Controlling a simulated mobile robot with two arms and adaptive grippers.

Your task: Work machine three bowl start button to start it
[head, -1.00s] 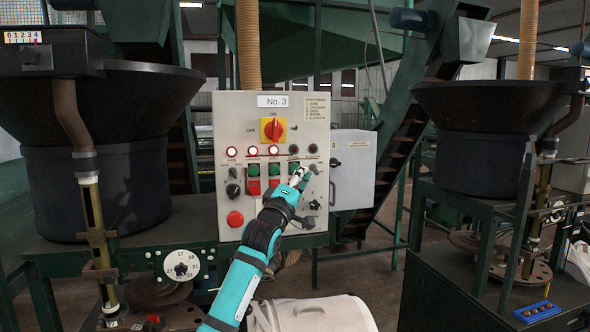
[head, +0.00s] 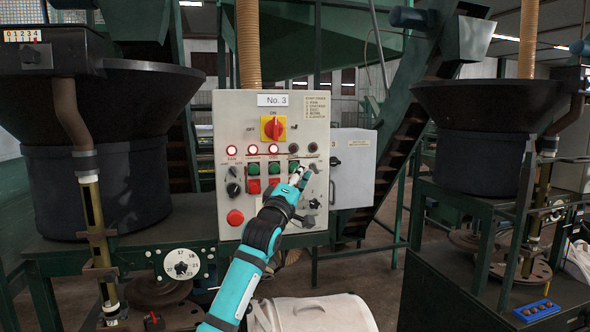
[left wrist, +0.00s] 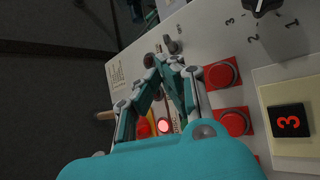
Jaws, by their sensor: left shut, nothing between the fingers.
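The control panel (head: 226,110) is a grey box labelled No. 3 (head: 272,100), with a red and yellow main switch (head: 273,128). Below it runs a row of lamps; the left three (head: 252,150) are lit and the right two (head: 313,148) are dark. Green buttons (head: 274,169) sit above red buttons (head: 274,184). My left gripper (head: 300,173) is shut and empty, its tips at the third green button column, which it partly hides. I cannot tell whether it touches a button. The left wrist view shows its fingers (left wrist: 165,65) beside red buttons (left wrist: 220,73) and a lit lamp (left wrist: 163,125).
Large dark bowls stand left (head: 95,150) and right (head: 485,135) of the panel. A grey cabinet (head: 352,165) is to its right. A pale bag or container (head: 315,314) sits low in front. A numbered dial (head: 180,264) is at lower left.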

